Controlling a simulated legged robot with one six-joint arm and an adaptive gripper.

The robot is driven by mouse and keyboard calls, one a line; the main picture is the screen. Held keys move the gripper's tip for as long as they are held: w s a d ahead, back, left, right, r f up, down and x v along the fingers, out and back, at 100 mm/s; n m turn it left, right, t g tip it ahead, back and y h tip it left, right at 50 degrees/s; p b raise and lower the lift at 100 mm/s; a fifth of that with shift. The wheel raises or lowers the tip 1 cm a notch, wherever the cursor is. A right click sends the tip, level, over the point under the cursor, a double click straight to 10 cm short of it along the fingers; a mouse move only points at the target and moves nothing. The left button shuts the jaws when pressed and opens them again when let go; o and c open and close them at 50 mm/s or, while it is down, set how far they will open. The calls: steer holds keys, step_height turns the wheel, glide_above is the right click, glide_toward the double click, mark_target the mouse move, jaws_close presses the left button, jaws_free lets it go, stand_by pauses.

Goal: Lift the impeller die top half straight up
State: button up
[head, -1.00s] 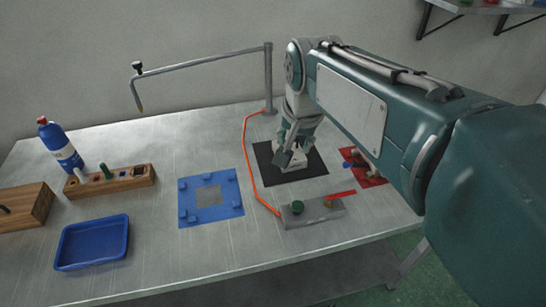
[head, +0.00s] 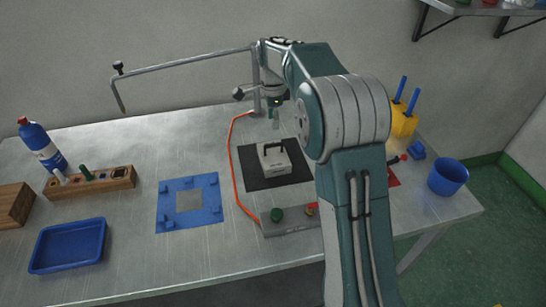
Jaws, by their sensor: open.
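The impeller die (head: 275,160) is a pale block with a dark handle on top. It sits on the black mat (head: 258,180) in the middle of the table, in the head view. I cannot make out a seam between its halves. My gripper (head: 275,122) is raised above and behind the die, apart from it, and partly hidden by my own arm. It is open, and I see nothing held in it.
A blue fixture plate (head: 168,214) lies left of the mat, with a blue tray (head: 45,250) and a wooden rack (head: 105,184) further left. An orange hose (head: 233,170) runs to a grey control block (head: 290,228). A blue cup (head: 447,177) and yellow holder (head: 403,122) stand right.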

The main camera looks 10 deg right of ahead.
glide_above(273, 144)
steer(key=f, duration=0.4)
steer(key=shift+w+d, duration=0.15)
steer(key=shift+w, duration=0.05)
steer(key=shift+a+f, duration=0.2)
steer(key=shift+f, duration=0.45)
step_height(273, 144, down, 4)
steer(key=shift+s+d+f, duration=0.1)
steer(key=shift+s+f, duration=0.05)
steer(key=shift+f, duration=0.05)
steer(key=shift+r, duration=0.1)
jaws_close()
